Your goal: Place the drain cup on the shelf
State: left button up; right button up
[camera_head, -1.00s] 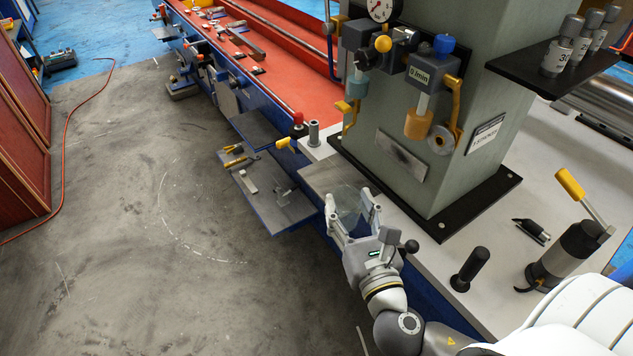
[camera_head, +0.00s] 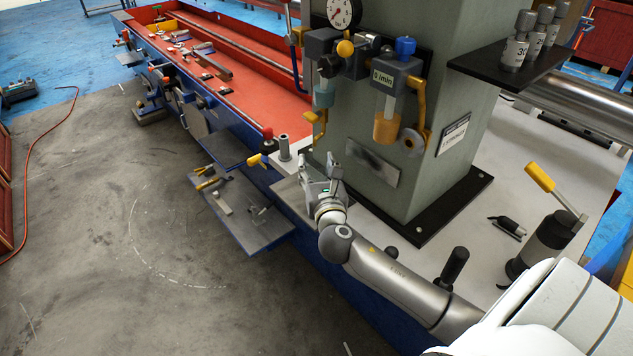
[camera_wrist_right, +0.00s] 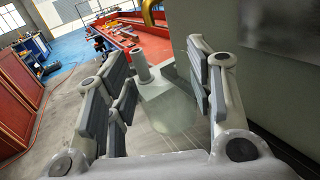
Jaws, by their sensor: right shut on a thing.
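My right gripper (camera_head: 320,168) is above the light deck in front of the green-grey column. It is shut on the drain cup, a clear see-through cup that shows faintly between the fingers in the right wrist view (camera_wrist_right: 178,112). I cannot make out the cup clearly in the head view. A dark shelf (camera_head: 470,66) on the column at upper right carries several grey-capped bottles. A low side shelf (camera_head: 262,232) with small tools is left of the gripper. My left gripper is not in view.
The column (camera_head: 440,95) carries a gauge and filter bowls, one amber (camera_head: 387,128), close behind the gripper. A grey upright post (camera_head: 284,147) stands left of the gripper. A yellow-handled lever (camera_head: 540,178) and a black knob (camera_head: 455,265) are at right.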

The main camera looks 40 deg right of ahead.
aim_at(316, 179)
jog(key=shift+w+d+f, duration=0.3)
jog(key=shift+w+f, duration=0.35)
jog(key=shift+f, duration=0.2)
jog(key=shift+f+b, duration=0.55)
jog(key=shift+f, duration=1)
jog(key=shift+f, duration=0.2)
jog(key=o, duration=1.3)
jog(key=shift+r, duration=0.1)
